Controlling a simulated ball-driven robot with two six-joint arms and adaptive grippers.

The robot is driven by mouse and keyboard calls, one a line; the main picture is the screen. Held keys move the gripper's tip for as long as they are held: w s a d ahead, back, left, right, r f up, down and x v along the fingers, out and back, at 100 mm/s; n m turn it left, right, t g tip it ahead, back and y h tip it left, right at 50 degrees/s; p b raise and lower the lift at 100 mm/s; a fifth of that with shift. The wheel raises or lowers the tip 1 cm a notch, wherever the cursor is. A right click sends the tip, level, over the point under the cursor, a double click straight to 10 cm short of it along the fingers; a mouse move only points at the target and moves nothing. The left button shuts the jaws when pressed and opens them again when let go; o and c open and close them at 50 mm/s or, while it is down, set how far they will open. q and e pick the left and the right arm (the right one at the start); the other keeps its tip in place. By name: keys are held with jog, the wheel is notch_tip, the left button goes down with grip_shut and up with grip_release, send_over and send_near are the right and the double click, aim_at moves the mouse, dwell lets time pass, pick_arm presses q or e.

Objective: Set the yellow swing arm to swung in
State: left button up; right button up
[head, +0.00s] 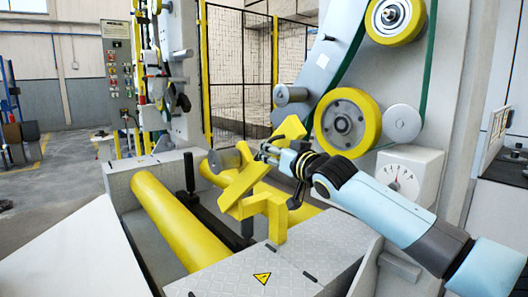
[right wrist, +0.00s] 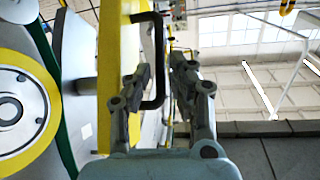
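The yellow swing arm (head: 246,178) is a flat, angled bar on a yellow bracket above the yellow rollers, with a grey roller (head: 222,160) near its left end. In the right wrist view its yellow plate (right wrist: 113,60) carries a black U-shaped handle (right wrist: 158,60). My right gripper (head: 266,151) is at the swing arm's upper part in the head view. In the right wrist view its fingers (right wrist: 160,80) are apart, one on each side of the handle bar, with gaps showing. Finger contact with the handle is not visible. My left gripper is out of view.
A large yellow wheel (head: 345,122) and a green belt (head: 424,70) are above my right arm. Yellow floor rollers (head: 178,218) lie in the machine bed. A grey tread-plate cover (head: 305,255) with a warning sign is in front. A dial box (head: 407,178) stands at right.

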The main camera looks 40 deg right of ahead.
jog(key=shift+w+d+b, duration=0.1)
jog(key=shift+w+b, duration=0.3)
jog(key=shift+w, duration=1.3)
grip_shut()
